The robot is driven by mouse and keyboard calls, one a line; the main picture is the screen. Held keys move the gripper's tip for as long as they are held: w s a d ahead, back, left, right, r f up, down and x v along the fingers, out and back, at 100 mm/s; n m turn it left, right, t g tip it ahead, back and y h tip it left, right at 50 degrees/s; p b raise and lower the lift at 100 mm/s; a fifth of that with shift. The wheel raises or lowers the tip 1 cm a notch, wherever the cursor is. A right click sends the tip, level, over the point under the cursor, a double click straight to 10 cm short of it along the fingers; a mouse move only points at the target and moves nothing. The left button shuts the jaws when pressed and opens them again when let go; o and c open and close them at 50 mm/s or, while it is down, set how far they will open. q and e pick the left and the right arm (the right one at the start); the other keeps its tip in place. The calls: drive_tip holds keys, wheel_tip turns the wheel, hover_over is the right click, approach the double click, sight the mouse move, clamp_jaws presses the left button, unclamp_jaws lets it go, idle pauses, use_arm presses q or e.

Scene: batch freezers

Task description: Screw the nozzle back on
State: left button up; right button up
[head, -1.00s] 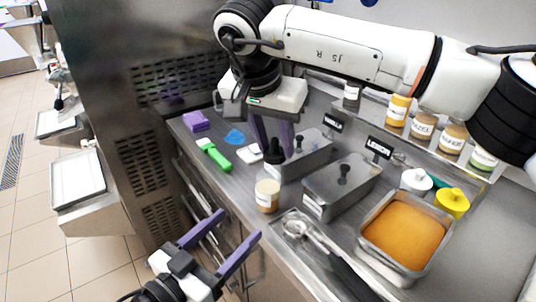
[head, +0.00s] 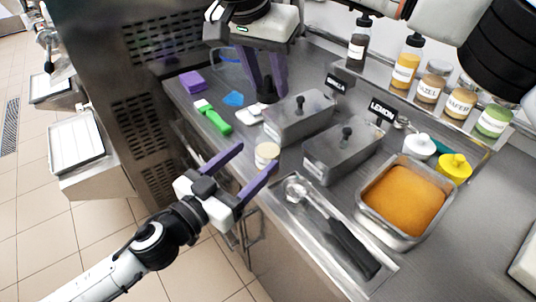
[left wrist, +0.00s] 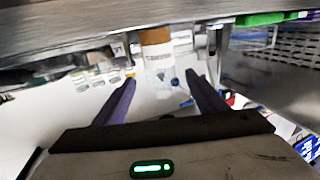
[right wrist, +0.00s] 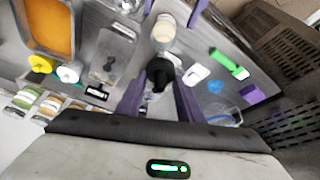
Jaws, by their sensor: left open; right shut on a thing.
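A cream-filled, labelled bottle with no nozzle on top (head: 267,151) stands near the counter's front edge. It also shows in the left wrist view (left wrist: 157,55) and the right wrist view (right wrist: 164,32). My left gripper (head: 257,157) is open, its fingertips at the bottle, one to each side in the picture; contact cannot be told. My right gripper (head: 266,88) is shut on a black nozzle (right wrist: 160,72) behind the bottle, apart from it. The nozzle's lower part is hard to make out.
Two lidded steel bins (head: 298,116) (head: 341,153) stand right of the bottle. A tray of orange food (head: 366,219), a scoop (head: 350,245), a green-handled spatula (head: 215,120) and a purple block (head: 192,81) lie around. Sauce bottles (head: 404,64) line the back shelf.

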sight(270, 143)
use_arm(q)
drive_tip(key=x, duration=0.7)
drive_tip(key=shift+w, duration=0.1)
drive_tip(key=c, duration=1.6)
use_arm(e)
drive_tip(key=shift+f, duration=2.5)
drive_tip(key=shift+f, duration=0.1)
drive_tip(key=shift+f, duration=0.8)
use_arm(q)
clamp_jaws()
use_arm(e)
drive_tip(key=shift+f, duration=0.55)
